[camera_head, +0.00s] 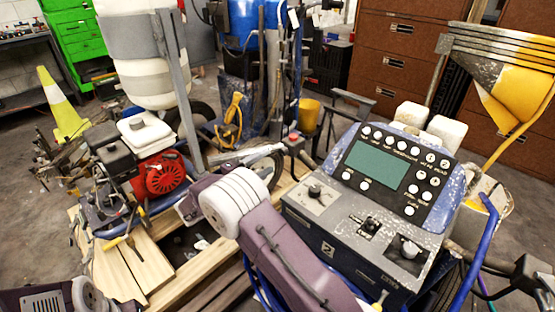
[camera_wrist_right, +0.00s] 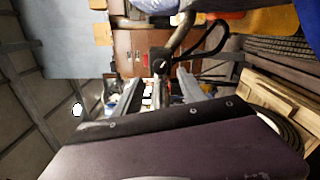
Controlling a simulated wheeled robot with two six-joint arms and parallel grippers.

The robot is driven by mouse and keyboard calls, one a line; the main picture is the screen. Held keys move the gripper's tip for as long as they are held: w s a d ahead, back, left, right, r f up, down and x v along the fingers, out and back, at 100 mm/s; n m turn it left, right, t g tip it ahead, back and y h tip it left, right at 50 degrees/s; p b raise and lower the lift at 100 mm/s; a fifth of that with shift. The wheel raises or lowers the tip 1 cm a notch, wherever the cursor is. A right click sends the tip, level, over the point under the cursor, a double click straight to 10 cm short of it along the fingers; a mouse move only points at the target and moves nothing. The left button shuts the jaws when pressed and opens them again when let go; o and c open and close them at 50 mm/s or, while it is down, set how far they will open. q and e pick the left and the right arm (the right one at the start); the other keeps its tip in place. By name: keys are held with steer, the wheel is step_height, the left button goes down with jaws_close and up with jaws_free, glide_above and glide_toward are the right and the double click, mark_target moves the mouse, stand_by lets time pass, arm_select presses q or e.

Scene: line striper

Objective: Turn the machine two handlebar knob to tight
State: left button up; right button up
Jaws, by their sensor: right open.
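A machine with a grey control panel (camera_head: 385,165), a green screen and several buttons and knobs fills the right side of the head view. Left of it, a machine with a red engine (camera_head: 160,174) stands on wooden pallets. A dark knob or clamp (camera_head: 292,147) with a red top sits near a handlebar between them. My right gripper (camera_head: 272,151) reaches toward it, partly hidden behind my own arm. In the right wrist view the right gripper (camera_wrist_right: 160,90) is open, with a metal bar between or beyond its fingers and a black clamp (camera_wrist_right: 160,62) just past the tips. Contact cannot be told. My left gripper is out of view.
A yellow hopper (camera_head: 515,80) rises at the right. Brown cabinets (camera_head: 400,60) stand behind. A blue-topped machine (camera_head: 245,40), a green tool chest (camera_head: 82,45) and a yellow cone (camera_head: 62,105) are farther back.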

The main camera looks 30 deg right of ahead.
steer(key=b+x, duration=0.1)
steer(key=x, duration=0.5)
jaws_close()
steer(key=m+b, duration=0.1)
steer(key=b, duration=0.1)
steer(key=m+b, duration=0.1)
steer(key=b, duration=0.1)
steer(key=shift+f, duration=0.35)
steer(key=shift+r+m, duration=0.15)
steer(key=shift+m, duration=0.25)
steer(key=shift+r, duration=0.2)
jaws_free()
steer(key=p, duration=0.2)
glide_toward(281, 153)
steer(key=shift+s+a, duration=0.15)
steer(key=shift+a, duration=0.1)
